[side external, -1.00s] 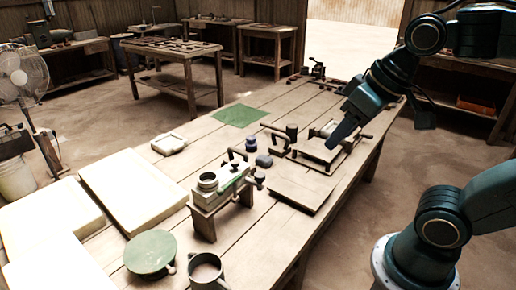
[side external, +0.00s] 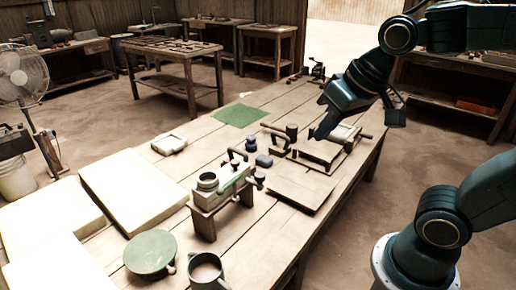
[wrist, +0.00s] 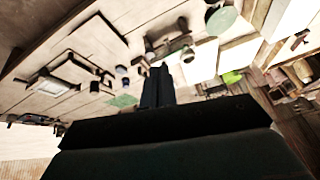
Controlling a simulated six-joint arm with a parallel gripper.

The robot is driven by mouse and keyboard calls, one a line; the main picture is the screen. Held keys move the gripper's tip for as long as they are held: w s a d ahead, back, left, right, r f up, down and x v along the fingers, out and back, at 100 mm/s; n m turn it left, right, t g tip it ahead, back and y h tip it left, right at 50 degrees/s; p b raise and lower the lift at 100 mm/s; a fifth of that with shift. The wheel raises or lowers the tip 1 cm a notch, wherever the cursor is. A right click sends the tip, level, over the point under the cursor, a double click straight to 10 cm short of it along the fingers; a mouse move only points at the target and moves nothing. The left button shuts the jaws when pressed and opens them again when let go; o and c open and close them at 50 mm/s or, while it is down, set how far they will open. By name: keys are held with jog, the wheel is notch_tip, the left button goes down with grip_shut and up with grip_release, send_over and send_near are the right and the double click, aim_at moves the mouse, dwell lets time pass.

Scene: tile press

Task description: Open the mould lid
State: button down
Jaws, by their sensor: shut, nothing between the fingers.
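The mould (side external: 318,151) is a low pale frame with dark fittings, standing on the right part of the bench. It also shows at the left of the wrist view (wrist: 72,70). A pale flat panel lies in it; I cannot tell for sure whether this panel is the lid or how it is hinged. My gripper (side external: 319,134) is shut and empty, pointing down over the mould's left side in the side view, hiding part of it. Whether it touches the mould is unclear. In the wrist view the two fingers (wrist: 157,88) are together with nothing between them.
A pale press block with a dark ring (side external: 222,187) stands nearer on the bench. A dark upright cylinder (side external: 291,131) and small dark pieces (side external: 264,161) sit left of the mould. A flat board (side external: 298,194) lies in front. A green sheet (side external: 239,115) lies behind.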

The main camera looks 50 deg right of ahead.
jog(key=w+a+f+m, duration=0.25)
jog(key=w+m, duration=0.25)
jog(key=w, duration=0.8)
jog(key=m+g+y, duration=0.1)
jog(key=m+y, duration=0.1)
jog(key=m, duration=0.4)
send_near(207, 172)
jog(key=shift+s+a+r, duration=0.9)
jog(key=shift+a+r, duration=0.1)
jog(key=shift+r, duration=0.05)
jog(key=shift+f, duration=0.1)
jog(key=shift+d+x, duration=0.1)
jog(key=shift+x, duration=2.35)
jog(key=shift+d+x, duration=0.15)
jog(key=shift+x, duration=2.25)
jog(key=shift+w+g+h, duration=0.3)
jog(key=shift+w+g, duration=0.25)
jog(key=shift+g, duration=0.25)
jog(key=shift+w+r+g, duration=0.3)
jog(key=shift+w+g, duration=0.3)
jog(key=shift+g, duration=0.2)
jog(key=w+f, duration=0.4)
jog(key=w, duration=0.5)
